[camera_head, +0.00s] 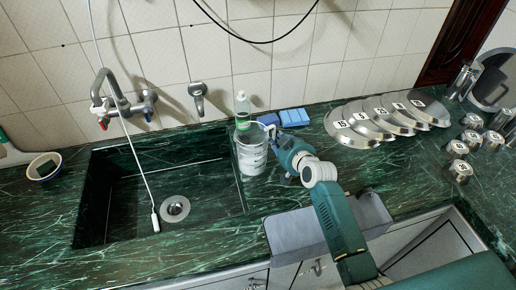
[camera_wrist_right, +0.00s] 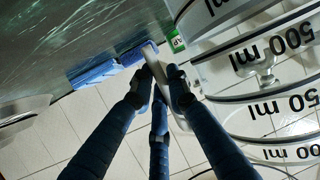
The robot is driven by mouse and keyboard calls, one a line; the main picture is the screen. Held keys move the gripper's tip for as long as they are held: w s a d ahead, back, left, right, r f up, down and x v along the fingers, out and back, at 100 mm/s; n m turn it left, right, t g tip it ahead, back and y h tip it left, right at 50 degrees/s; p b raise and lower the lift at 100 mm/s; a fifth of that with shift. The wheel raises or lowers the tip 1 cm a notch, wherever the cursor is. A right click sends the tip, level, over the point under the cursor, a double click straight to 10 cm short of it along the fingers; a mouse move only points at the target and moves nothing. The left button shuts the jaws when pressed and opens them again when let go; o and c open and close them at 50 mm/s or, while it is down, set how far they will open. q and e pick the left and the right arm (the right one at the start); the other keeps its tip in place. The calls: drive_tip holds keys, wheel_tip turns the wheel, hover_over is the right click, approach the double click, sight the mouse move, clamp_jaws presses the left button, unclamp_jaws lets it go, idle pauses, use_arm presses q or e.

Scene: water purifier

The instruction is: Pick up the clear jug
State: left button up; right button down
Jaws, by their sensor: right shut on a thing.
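The clear jug (camera_head: 251,155) stands upright on the green counter, just right of the sink. Its volume markings fill the right side of the right wrist view (camera_wrist_right: 265,85). My right gripper (camera_head: 270,133) is at the jug's right side, and its fingers (camera_wrist_right: 160,80) are shut on the jug's handle (camera_wrist_right: 178,105) in the wrist view. In the head view my arm partly hides the handle. My left gripper is not in view.
A bottle (camera_head: 242,108) stands behind the jug. Blue sponges (camera_head: 294,117) lie right of it. Several numbered metal lids (camera_head: 385,117) lie further right. The sink (camera_head: 160,190), faucet (camera_head: 118,100) and a bowl (camera_head: 45,166) are on the left.

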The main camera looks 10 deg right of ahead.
drive_tip(key=shift+w+r, duration=0.1)
drive_tip(key=shift+r, duration=0.15)
